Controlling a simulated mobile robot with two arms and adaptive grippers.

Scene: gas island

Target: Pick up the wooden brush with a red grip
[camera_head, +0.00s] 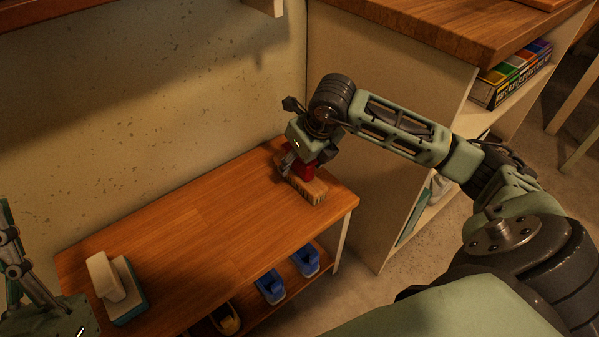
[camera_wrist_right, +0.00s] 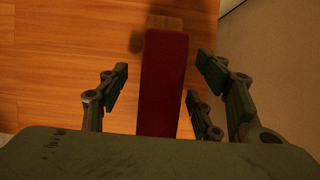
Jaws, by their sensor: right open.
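The wooden brush (camera_head: 312,192) with a red grip (camera_head: 304,172) lies on the wooden table (camera_head: 190,215) near its far right corner. My right gripper (camera_head: 296,163) is directly above it and hides part of the grip. In the right wrist view the red grip (camera_wrist_right: 163,85) stands between the open fingers of my right gripper (camera_wrist_right: 160,95), with a gap on both sides. A bit of the brush's wooden body (camera_wrist_right: 164,22) shows beyond the grip. My left gripper (camera_head: 12,250) is at the left edge, partly cut off; its fingers are unclear.
A white-handled block with a teal base (camera_head: 122,290) stands at the table's front left. Blue bins (camera_head: 270,285) and a yellow one (camera_head: 228,320) sit on the shelf below. A wall (camera_head: 150,120) is behind, and a cabinet (camera_head: 385,150) stands close on the right. The table's middle is clear.

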